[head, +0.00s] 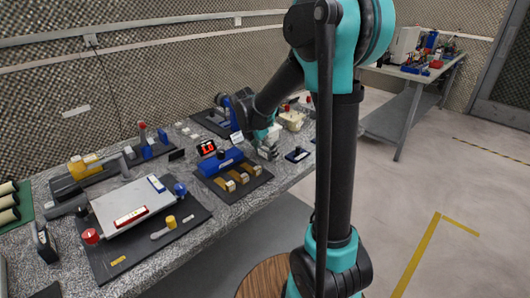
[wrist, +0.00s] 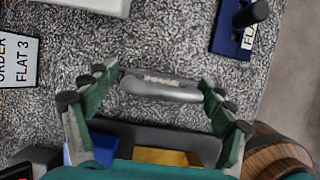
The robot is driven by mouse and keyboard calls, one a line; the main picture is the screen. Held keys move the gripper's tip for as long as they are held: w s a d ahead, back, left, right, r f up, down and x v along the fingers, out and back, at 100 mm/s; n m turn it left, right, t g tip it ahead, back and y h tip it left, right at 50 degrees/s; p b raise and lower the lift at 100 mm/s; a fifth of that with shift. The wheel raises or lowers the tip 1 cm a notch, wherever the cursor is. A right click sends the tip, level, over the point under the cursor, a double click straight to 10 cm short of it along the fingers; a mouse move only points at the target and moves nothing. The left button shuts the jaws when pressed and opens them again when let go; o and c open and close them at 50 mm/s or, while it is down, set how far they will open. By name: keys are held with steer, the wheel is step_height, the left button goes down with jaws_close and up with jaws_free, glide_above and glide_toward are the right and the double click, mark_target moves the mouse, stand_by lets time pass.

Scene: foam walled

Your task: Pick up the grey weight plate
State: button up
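A grey plate-like piece (wrist: 160,90), which fits the grey weight plate, lies on the speckled worktop in the wrist view. It shows as a narrow rounded bar with a lighter strip along its top. My gripper (wrist: 158,95) is open, with one green-padded finger to the left of the piece and one to the right. In the head view my gripper (head: 268,148) is low over the worktop, and I cannot make out the grey piece there.
The speckled worktop (wrist: 60,50) is crowded. A dark board with a blue block (head: 221,162) stands left of my gripper. A small dark blue base with a black knob (head: 298,154) is to its right. A white label card (wrist: 18,58) lies at the left of the wrist view.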

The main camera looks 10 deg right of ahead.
steer(key=c, duration=1.4)
steer(key=shift+r, duration=0.15)
